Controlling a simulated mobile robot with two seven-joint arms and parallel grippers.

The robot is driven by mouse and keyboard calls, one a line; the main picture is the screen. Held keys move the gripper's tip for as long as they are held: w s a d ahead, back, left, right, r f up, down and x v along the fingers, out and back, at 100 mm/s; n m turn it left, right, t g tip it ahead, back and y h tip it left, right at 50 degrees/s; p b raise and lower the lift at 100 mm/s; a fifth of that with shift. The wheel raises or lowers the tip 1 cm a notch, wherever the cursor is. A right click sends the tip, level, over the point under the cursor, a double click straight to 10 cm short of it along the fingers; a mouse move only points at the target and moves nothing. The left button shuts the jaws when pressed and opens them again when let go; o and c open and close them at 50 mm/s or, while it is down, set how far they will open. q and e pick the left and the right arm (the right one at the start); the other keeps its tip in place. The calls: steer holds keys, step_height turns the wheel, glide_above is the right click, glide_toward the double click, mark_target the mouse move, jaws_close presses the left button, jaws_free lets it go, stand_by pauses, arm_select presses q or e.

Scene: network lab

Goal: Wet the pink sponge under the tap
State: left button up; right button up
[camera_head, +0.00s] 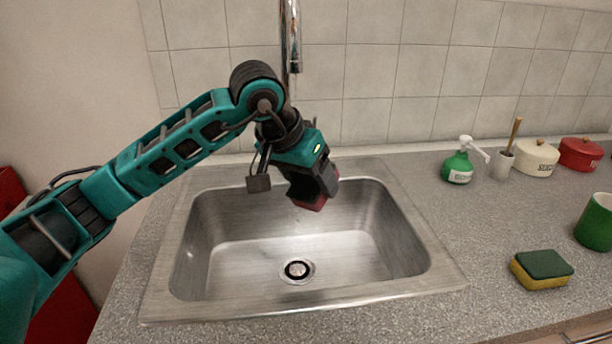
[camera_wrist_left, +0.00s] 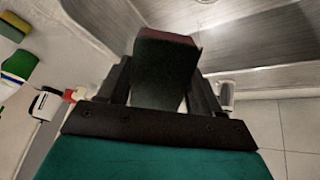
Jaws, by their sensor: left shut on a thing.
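My left gripper (camera_head: 314,188) reaches in from the left and hangs over the back of the steel sink (camera_head: 215,255). It is shut on the pink sponge (camera_head: 309,204), whose reddish-pink edge shows below the fingers. In the left wrist view the sponge (camera_wrist_left: 165,75) sits between the two fingers, with a dark face and a reddish far edge. The chrome tap (camera_head: 290,35) comes down from the top, behind and above the gripper. No water stream shows. My right gripper is not in view.
The sink basin is empty, with a drain (camera_head: 298,271) in its floor. On the right counter are a green soap bottle (camera_head: 458,167), a yellow-green sponge (camera_head: 541,270), a green mug (camera_head: 596,222), a white pot (camera_head: 535,158) and a red pot (camera_head: 580,155). A tiled wall stands behind.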

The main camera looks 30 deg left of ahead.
arm_select(q)
steer(key=shift+s+d, duration=0.5)
steer(key=shift+d, duration=0.25)
steer(key=shift+s+d, duration=0.45)
steer(key=shift+d, duration=0.25)
steer(key=shift+s+d, duration=0.5)
steer(key=shift+d, duration=0.25)
steer(key=shift+r, duration=0.1)
steer(key=s+d+r+p, duration=0.2)
steer(key=d+r, duration=0.1)
steer(key=d, duration=0.1)
steer(key=shift+s+d+r, duration=0.15)
steer(key=shift+s+r, duration=0.15)
steer(key=shift+r, duration=0.1)
